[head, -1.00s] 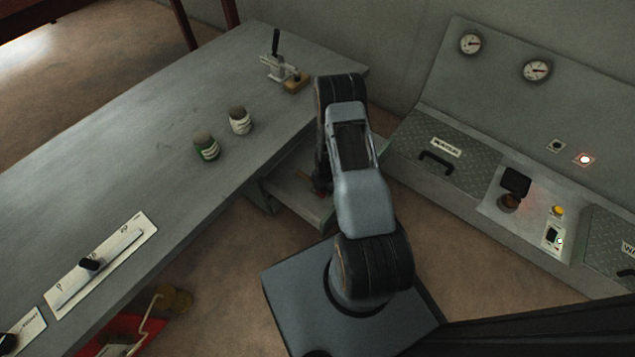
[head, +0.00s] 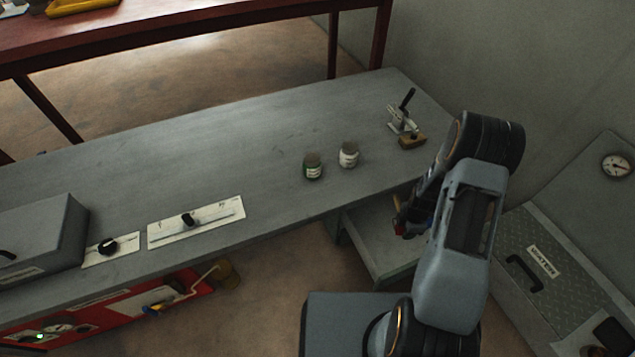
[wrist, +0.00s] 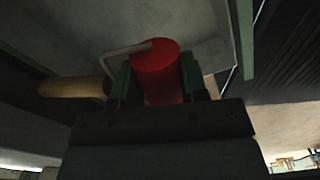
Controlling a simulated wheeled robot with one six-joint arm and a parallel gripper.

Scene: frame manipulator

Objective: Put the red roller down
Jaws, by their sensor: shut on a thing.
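The red roller (wrist: 158,72) is between the two dark fingers of my gripper (wrist: 155,85) in the wrist view. A pale bent wire runs from its top toward a tan handle (wrist: 72,88) at the left; I cannot tell fully how they join. In the head view my gripper (head: 402,222) is beside my arm, near the front edge of the grey workbench (head: 270,130) and over or before a lower shelf (head: 375,245). Only a small patch of red shows there; my arm hides the rest.
The bench middle is clear.

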